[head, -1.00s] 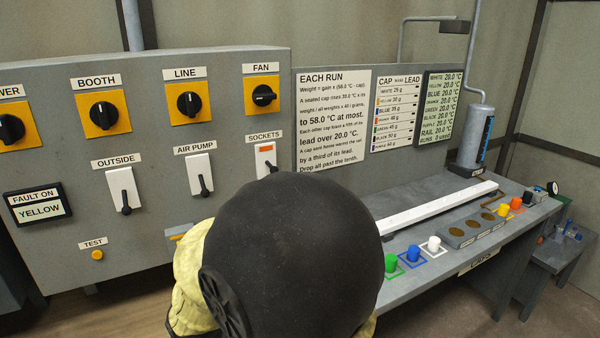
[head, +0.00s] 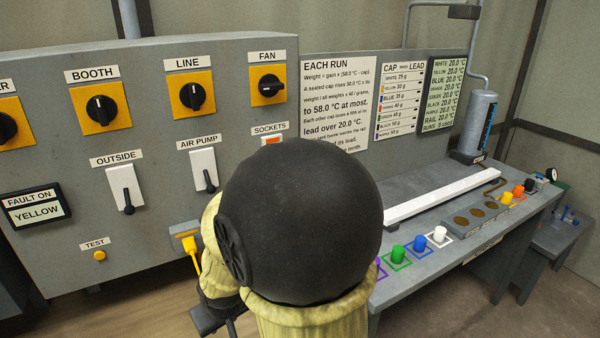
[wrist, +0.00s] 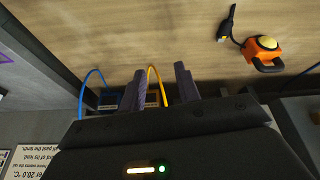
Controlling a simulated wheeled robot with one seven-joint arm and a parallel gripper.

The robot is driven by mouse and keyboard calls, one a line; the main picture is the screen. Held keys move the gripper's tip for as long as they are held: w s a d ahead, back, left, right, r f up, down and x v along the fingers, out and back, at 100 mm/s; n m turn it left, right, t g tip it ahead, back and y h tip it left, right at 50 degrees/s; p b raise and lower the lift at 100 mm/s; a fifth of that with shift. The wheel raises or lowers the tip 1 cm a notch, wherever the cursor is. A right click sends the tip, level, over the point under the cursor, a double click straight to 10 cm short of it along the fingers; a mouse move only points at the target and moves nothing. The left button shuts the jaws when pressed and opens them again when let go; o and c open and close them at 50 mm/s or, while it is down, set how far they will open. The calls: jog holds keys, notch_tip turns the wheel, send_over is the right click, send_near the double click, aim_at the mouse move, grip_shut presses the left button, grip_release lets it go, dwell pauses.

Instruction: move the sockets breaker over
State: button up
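The sockets breaker (head: 272,141) is on the grey wall panel under the SOCKETS label (head: 269,129). Only the top of its plate and an orange patch show in the head view. My dark round arm joint hides the rest, including its lever. My gripper (wrist: 158,80) shows in the wrist view with its two dark fingers spread apart and nothing clasped. A yellow cable (wrist: 154,75) shows in the gap between the fingers. I cannot tell whether it touches them. The breaker is not in the wrist view.
The outside breaker (head: 126,188) and air pump breaker (head: 204,171) have levers down. A bench (head: 420,278) with coloured caps stands right. An orange device (wrist: 263,50) lies on the floor in the wrist view.

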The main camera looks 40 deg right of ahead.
jog(key=w+d+r+m+t+h+p, duration=0.1)
jog(key=w+d+r+t+p, duration=0.1)
jog(key=w+d+r, duration=0.3)
jog(key=w+d+r+t+h+p, duration=0.1)
jog(key=w+d+r+t+p, duration=0.1)
jog(key=d, duration=0.4)
jog(key=d+r+m+t+h+p, duration=0.1)
jog(key=d+r+t+p, duration=0.5)
jog(key=d+r, duration=0.7)
jog(key=d+t, duration=0.2)
jog(key=d, duration=0.2)
jog(key=shift+w, duration=0.2)
jog(key=shift+w, duration=0.15)
jog(key=p+x, duration=0.2)
jog(key=x, duration=0.5)
jog(key=shift+w+p, duration=0.35)
jog(key=shift+p, duration=0.05)
jog(key=shift+d, duration=0.1)
jog(key=c, duration=0.5)
jog(key=shift+f, duration=0.15)
